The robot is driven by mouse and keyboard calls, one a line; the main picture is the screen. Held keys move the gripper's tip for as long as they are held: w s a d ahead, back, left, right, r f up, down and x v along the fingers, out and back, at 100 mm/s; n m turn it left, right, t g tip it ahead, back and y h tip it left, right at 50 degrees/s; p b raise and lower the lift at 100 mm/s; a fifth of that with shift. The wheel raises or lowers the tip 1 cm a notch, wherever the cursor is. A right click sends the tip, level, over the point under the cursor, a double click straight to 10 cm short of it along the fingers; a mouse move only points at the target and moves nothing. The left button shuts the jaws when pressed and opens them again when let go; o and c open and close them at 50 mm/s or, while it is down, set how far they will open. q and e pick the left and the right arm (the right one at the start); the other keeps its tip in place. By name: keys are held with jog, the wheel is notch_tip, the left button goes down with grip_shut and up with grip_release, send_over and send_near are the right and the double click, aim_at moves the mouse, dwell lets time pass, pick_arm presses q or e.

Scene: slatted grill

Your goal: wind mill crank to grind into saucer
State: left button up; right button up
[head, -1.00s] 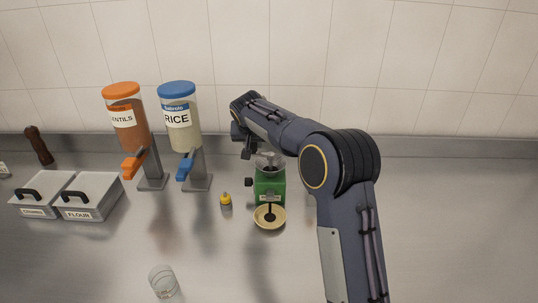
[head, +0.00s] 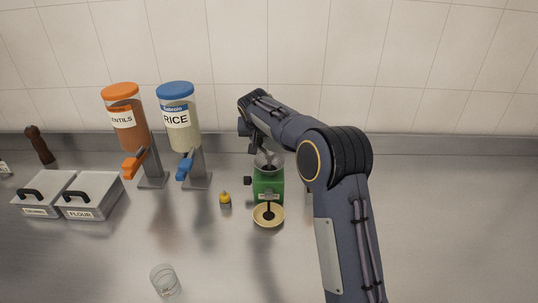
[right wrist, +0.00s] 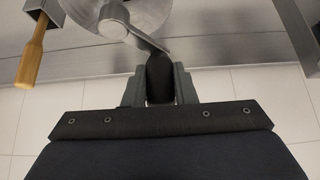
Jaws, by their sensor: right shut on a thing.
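The green mill (head: 268,187) stands upright on the counter, with a metal hopper on top and a dark knob on its left side. The pale yellow saucer (head: 268,222) sits in front of it, with something dark over or in its middle. My right gripper (right wrist: 160,84) is shut on the dark crank knob (right wrist: 160,75). The metal crank arm (right wrist: 146,40) runs from the knob to the round mill top. In the head view my right arm hides the crank and much of the gripper (head: 258,154). My left gripper is not in view.
A small yellow-topped item (head: 225,199) stands left of the mill. The rice dispenser (head: 180,130) and lentils dispenser (head: 127,130) stand behind left. Lidded boxes (head: 90,196) are far left, and a clear glass (head: 165,281) stands front left. The front middle counter is clear.

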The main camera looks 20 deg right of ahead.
jog(key=shift+s+d+f, duration=0.2)
jog(key=shift+d+f, duration=0.05)
jog(key=shift+d, duration=0.4)
jog(key=shift+f, duration=0.1)
jog(key=shift+d, duration=0.4)
